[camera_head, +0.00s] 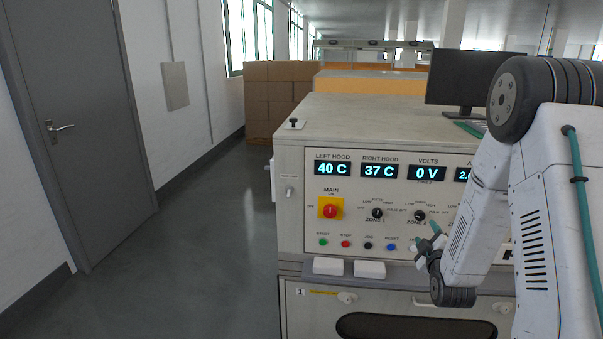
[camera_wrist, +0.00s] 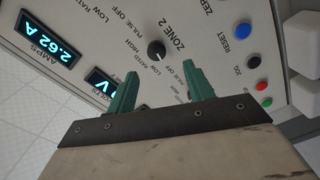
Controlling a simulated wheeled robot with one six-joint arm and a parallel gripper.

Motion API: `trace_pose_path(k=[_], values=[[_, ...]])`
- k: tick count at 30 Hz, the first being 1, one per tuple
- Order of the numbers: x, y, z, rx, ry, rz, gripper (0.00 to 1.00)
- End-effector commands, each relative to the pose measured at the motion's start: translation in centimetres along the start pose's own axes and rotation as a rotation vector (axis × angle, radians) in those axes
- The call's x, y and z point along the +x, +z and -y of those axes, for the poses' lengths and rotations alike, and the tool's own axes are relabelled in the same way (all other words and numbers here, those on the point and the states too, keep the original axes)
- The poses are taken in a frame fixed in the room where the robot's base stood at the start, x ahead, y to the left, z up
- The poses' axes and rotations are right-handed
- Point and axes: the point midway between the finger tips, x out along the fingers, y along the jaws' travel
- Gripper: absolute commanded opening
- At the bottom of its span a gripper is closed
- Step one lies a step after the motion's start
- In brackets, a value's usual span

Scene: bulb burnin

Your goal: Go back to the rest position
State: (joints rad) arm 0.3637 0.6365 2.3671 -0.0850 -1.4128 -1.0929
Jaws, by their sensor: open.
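My gripper (camera_head: 428,243) is in front of the burn-in machine's control panel (camera_head: 346,222), by the zone 2 knob (camera_head: 420,215). In the wrist view its two green fingers (camera_wrist: 160,92) are apart with nothing between them. The zone 2 knob also shows in the wrist view (camera_wrist: 156,50), beyond the fingers and apart from them. My arm reaches in from the right and hides the right part of the panel.
The displays read 40 C, 37 C and 0 V (camera_head: 426,173). A red main switch (camera_head: 330,208) sits at left. A monitor (camera_head: 466,85) stands on top. Cardboard boxes (camera_head: 275,97) and a grey door (camera_head: 80,120) are left. The floor (camera_head: 205,250) there is clear.

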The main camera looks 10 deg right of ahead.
Motion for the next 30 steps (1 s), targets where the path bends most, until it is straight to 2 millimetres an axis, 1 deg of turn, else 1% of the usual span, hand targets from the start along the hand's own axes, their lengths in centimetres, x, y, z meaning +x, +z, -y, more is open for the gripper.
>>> trace_pose_path(k=[2,4,6,7,9,11,13,17,18,20,21,23,24,26,27,29,30], values=[[-0.1,0.8,1.4,0.048,-0.068,0.039,0.52],[-0.6,2.0,3.7,0.113,-0.172,0.106,0.52],[-1.7,3.4,6.3,0.189,-0.299,0.201,0.52],[-2.3,3.8,7.1,0.223,-0.350,0.245,0.52],[-3.7,4.2,8.2,0.300,-0.456,0.344,0.52],[-5.2,4.1,8.6,0.359,-0.537,0.429,0.52],[-7.1,3.5,8.6,0.422,-0.622,0.529,0.52],[-11.2,1.6,7.5,0.521,-0.752,0.715,0.52],[-12.7,0.8,6.9,0.546,-0.786,0.772,0.52],[-14.9,-0.5,5.7,0.580,-0.831,0.858,0.52],[-16.6,-1.4,4.9,0.601,-0.859,0.914,0.52],[-19.0,-2.7,3.5,0.626,-0.892,0.993,0.52],[-20.6,-3.6,2.6,0.639,-0.911,1.043,0.52],[-23.0,-5.0,1.2,0.655,-0.934,1.112,0.52],[-24.6,-5.8,0.1,0.664,-0.946,1.154,0.52],[-27.1,-7.0,-1.3,0.673,-0.962,1.211,0.52],[-28.7,-7.8,-2.3,0.678,-0.971,1.245,0.52]])
